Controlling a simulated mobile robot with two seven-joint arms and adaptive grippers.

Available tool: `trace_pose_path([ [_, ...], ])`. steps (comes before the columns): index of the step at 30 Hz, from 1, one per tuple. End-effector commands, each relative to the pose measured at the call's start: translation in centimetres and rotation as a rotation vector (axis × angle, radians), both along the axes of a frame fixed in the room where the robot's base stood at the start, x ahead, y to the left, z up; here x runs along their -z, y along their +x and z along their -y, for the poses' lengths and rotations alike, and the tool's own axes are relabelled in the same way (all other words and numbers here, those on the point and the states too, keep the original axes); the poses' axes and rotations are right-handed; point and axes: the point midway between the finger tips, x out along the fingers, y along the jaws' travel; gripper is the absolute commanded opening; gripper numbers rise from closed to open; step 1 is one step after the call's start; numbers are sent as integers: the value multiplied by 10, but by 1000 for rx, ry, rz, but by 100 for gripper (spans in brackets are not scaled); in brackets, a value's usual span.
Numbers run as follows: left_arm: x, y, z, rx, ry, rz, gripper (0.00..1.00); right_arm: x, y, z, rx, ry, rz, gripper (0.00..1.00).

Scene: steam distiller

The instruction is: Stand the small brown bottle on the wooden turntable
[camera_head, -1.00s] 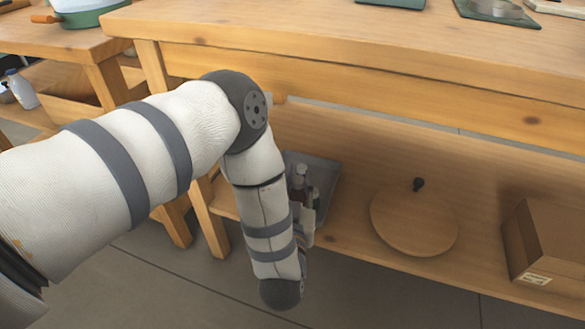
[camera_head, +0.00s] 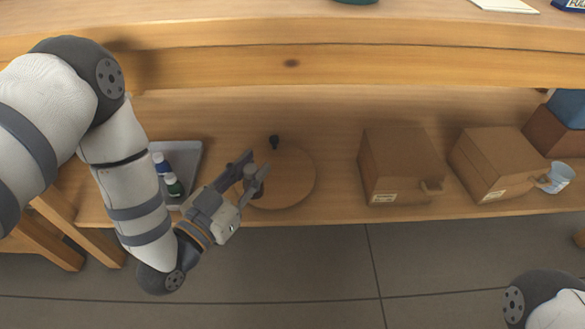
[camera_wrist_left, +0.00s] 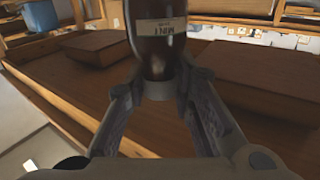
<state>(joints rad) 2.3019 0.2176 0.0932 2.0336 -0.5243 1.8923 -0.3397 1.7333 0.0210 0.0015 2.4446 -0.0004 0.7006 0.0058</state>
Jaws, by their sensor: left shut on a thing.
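My left gripper (camera_head: 249,182) is shut on the small brown bottle and is over the left part of the turntable in the head view. The bottle (camera_wrist_left: 157,45) shows dark brown with a pale label in the left wrist view, between the fingers (camera_wrist_left: 160,100). In the head view the gripper mostly hides it, and I cannot tell whether its base touches the turntable. The round wooden turntable (camera_head: 292,178) lies on the lower shelf, with a small dark knob (camera_head: 275,141) at its back edge. My right gripper is out of view.
A grey tray (camera_head: 190,150) left of the turntable holds a blue-capped bottle (camera_head: 160,162) and a green-capped bottle (camera_head: 174,185). Brown boxes (camera_head: 400,155) (camera_head: 490,155) and a pale blue cup (camera_head: 556,177) stand to the right. The table edge (camera_head: 330,67) overhangs the shelf.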

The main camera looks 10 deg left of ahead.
Motion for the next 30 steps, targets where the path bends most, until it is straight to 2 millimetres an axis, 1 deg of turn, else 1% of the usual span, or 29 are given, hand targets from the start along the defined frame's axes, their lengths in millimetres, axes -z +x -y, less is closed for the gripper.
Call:
trace_pose_path([
  [2,5,7,0,10,1,1,0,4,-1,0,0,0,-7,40],
  [5,22,34,-1,11,2,1,0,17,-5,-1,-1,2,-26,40],
  [6,29,47,-2,10,3,0,0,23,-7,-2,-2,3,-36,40],
  [10,50,89,-5,10,1,-1,0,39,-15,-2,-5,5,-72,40],
  [12,70,104,-5,10,2,-6,0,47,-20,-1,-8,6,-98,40],
  [15,87,120,-6,10,1,-4,0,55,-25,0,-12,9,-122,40],
  [21,99,135,-7,10,0,-1,0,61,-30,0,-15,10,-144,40],
  [23,109,140,-7,10,1,-2,0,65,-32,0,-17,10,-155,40],
  [25,125,139,-7,10,1,-6,0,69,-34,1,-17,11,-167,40],
  [27,134,139,-7,10,0,-4,0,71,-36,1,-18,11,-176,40],
  [30,130,139,-7,9,0,1,0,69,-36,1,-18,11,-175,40],
])
